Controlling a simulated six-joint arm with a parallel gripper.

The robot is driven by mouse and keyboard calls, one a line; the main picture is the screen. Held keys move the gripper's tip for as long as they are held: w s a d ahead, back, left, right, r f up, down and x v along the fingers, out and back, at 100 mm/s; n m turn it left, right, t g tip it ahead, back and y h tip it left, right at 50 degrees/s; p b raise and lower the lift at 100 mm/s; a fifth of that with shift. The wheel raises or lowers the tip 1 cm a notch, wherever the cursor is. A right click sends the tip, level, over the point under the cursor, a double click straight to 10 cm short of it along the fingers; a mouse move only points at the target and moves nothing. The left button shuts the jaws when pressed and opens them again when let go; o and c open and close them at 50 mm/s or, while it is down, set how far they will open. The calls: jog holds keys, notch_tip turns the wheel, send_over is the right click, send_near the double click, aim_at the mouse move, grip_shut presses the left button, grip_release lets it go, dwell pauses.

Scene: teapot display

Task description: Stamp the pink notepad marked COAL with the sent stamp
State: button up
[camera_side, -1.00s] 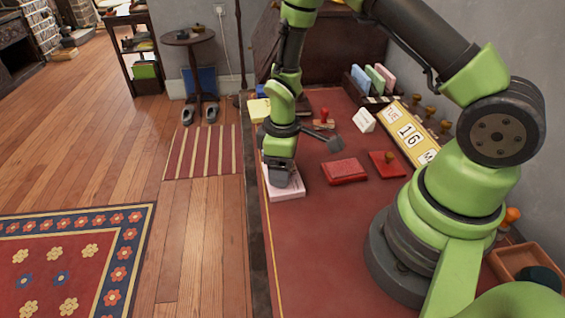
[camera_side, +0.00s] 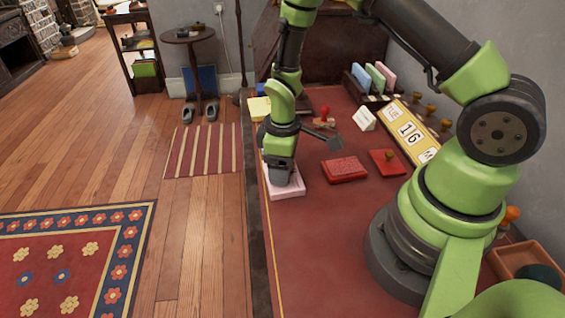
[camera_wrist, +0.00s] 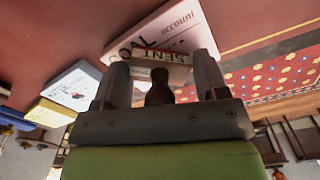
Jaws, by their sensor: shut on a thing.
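The pink notepad (camera_side: 290,190) lies near the left edge of the red desk top. In the wrist view the notepad (camera_wrist: 190,28) shows "COAL" and "account", partly covered by the stamp. My gripper (camera_side: 279,180) is over the notepad. In the wrist view my gripper (camera_wrist: 163,75) is shut on the sent stamp (camera_wrist: 160,57), a block labelled SENT with a dark handle between the fingers. The stamp is over or on the notepad; I cannot tell whether they touch. The paper under the stamp is hidden.
A red ink pad (camera_side: 344,169) and another red pad with a stamp (camera_side: 388,162) lie to the right. A red-handled stamp (camera_side: 324,117) stands behind. A yellow notepad (camera_side: 258,108) is at the back left. The front desk area is clear.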

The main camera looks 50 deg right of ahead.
jog(key=shift+r, duration=3.5)
